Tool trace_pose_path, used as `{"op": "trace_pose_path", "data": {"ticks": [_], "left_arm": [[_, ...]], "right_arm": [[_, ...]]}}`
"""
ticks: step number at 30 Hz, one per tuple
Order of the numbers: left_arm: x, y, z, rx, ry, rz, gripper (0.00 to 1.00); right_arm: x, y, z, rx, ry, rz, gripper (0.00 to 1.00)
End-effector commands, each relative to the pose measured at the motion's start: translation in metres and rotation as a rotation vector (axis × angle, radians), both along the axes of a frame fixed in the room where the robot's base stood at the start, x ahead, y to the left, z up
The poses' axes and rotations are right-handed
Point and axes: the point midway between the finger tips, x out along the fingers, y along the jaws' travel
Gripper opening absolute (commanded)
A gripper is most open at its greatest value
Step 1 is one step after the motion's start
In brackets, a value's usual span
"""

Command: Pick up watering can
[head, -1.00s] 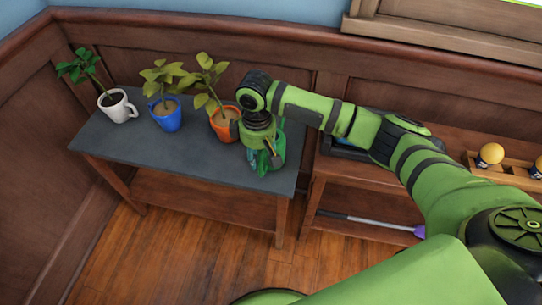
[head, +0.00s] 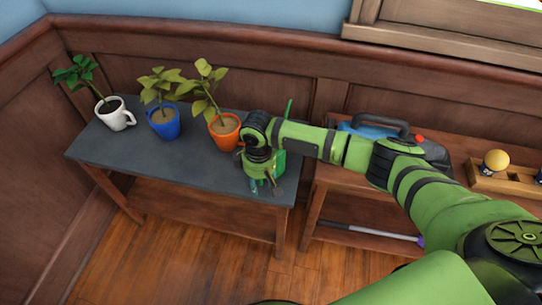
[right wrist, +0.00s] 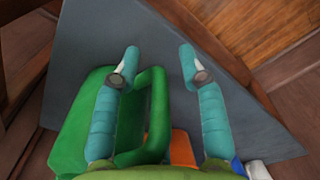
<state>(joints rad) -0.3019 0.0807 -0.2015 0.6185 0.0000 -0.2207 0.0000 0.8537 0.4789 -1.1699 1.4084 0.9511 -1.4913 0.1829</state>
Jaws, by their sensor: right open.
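The green watering can (head: 280,163) stands at the right end of the grey tabletop, mostly hidden behind my right gripper in the head view. A thin green spout rises above my arm. My right gripper (head: 263,188) is open and points down at the can. In the right wrist view, the can's body (right wrist: 75,133) is at the left and its loop handle (right wrist: 157,110) appears between the two teal fingers of the gripper (right wrist: 159,54). The left finger overlaps the can's body; I cannot tell whether either finger touches it. My left gripper is not in view.
A white mug (head: 117,116), a blue pot (head: 163,126) and an orange pot (head: 224,138), each with a plant, stand on the grey-topped table (head: 190,172).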

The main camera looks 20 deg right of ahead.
Motion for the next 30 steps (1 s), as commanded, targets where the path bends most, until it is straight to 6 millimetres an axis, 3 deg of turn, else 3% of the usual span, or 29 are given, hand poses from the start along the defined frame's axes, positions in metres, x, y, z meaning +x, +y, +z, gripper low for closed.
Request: {"op": "trace_pose_path", "data": {"ticks": [1, 3, 4, 17, 30], "left_arm": [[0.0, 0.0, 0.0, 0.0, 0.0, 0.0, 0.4], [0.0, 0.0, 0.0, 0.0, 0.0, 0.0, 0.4], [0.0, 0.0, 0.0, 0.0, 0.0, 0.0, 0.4], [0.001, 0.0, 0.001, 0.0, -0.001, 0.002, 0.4], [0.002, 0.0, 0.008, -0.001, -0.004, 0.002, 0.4]], "right_arm": [[0.0, 0.0, 0.0, 0.0, 0.0, 0.0, 0.3], [0.0, 0.0, 0.0, 0.0, 0.0, 0.0, 0.02], [0.0, 0.0, 0.0, 0.0, 0.0, 0.0, 0.0], [0.001, 0.0, 0.008, 0.001, -0.003, -0.001, 0.0], [0.002, 0.0, 0.086, 0.002, -0.006, -0.001, 0.0]]}}
